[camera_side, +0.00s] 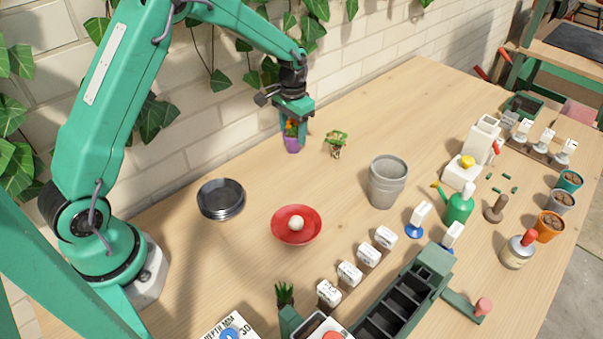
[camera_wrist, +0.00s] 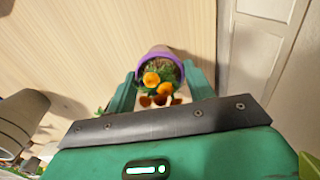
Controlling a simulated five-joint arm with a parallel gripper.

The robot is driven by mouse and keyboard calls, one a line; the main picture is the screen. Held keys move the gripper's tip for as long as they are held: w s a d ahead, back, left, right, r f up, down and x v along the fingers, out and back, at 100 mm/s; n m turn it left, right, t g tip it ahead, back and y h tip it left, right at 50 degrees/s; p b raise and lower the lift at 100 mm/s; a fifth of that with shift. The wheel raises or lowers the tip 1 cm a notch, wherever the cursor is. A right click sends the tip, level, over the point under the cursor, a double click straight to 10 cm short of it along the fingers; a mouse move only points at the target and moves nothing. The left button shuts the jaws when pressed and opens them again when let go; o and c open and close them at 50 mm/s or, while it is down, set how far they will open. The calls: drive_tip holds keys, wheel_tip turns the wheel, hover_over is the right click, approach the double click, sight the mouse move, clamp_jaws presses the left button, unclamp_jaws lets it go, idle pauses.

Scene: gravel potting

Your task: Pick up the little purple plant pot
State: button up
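The little purple plant pot (camera_side: 292,145) stands near the brick wall in the side view, with orange flowers and green leaves in it. My gripper (camera_side: 293,128) is directly above it, pointing down, with its green fingers reaching down around the plant. In the wrist view the pot's purple rim (camera_wrist: 143,62) shows between the two green fingertips of my gripper (camera_wrist: 161,75), with one finger on each side. The fingers look apart, with narrow gaps beside the rim; firm contact is not visible. Much of the pot's body is hidden by the plant and fingers.
A small leafy plant (camera_side: 336,142) lies just right of the pot. A grey bucket (camera_side: 387,185), a red bowl (camera_side: 280,236) and dark round dishes (camera_side: 221,200) stand farther forward. The brick wall (camera_side: 185,130) is close behind. Table between pot and bowl is clear.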

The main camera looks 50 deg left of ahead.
drive_tip(key=c, duration=0.5)
drive_tip(key=shift+o, duration=0.2)
drive_tip(key=shift+r, duration=0.85)
wheel_tip(320, 180, up, 2)
drive_tip(key=shift+r, duration=0.2)
drive_tip(key=s+d+r, duration=0.5)
drive_tip(key=d+r, duration=0.2)
drive_tip(key=d, duration=0.3)
drive_tip(key=shift+d, duration=0.3)
